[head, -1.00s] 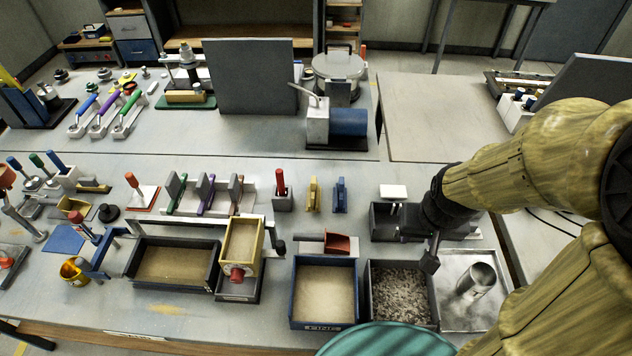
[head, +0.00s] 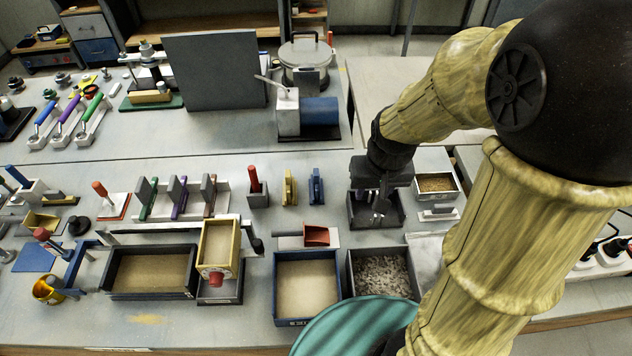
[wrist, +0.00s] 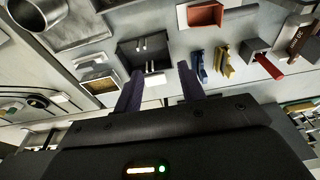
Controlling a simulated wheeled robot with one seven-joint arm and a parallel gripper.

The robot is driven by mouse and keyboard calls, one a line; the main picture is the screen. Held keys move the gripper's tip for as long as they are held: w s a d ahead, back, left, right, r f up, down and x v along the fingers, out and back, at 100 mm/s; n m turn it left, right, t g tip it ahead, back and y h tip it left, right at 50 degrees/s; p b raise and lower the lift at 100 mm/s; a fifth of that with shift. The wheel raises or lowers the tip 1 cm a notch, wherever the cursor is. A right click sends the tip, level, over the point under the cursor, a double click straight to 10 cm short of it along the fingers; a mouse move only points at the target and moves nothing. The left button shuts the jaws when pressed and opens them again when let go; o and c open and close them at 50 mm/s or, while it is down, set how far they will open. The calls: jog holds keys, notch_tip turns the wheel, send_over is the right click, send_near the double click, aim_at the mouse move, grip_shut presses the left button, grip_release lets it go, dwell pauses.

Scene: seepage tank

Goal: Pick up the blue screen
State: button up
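A narrow blue upright piece (head: 316,186) stands on the bench just right of a similar yellow one (head: 290,187). It may be the blue screen, though I cannot make out a mesh. In the wrist view the blue piece (wrist: 198,66) is just right of my fingers. A flat blue square sheet (head: 43,254) lies at the far left of the head view. My gripper (head: 378,207) points down over a dark open tray (head: 362,216), right of the blue piece. The wrist view shows my gripper (wrist: 160,74) with its fingers apart and nothing held between them.
A red scoop (head: 317,236) lies in front of the blue piece. A red-handled tool in a block (head: 256,190) stands to its left. Sand (head: 307,287) and gravel (head: 382,275) boxes sit at the front. A blue cylinder machine (head: 320,112) and a dark panel (head: 212,75) stand behind.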

jog(key=w+a+g, duration=0.1)
jog(key=w+a, duration=0.3)
jog(key=w, duration=0.6)
jog(key=g, duration=0.1)
send_over(316, 171)
jog(key=shift+s+d+r, duration=0.15)
jog(key=shift+r, duration=0.15)
jog(key=shift+f+p, duration=0.1)
jog(key=shift+p, duration=0.2)
notch_tip(316, 171, down, 12)
jog(key=p, duration=0.2)
jog(key=shift+p, duration=0.3)
jog(key=shift+f+p, duration=1.2)
jog(key=shift+f, duration=1.4)
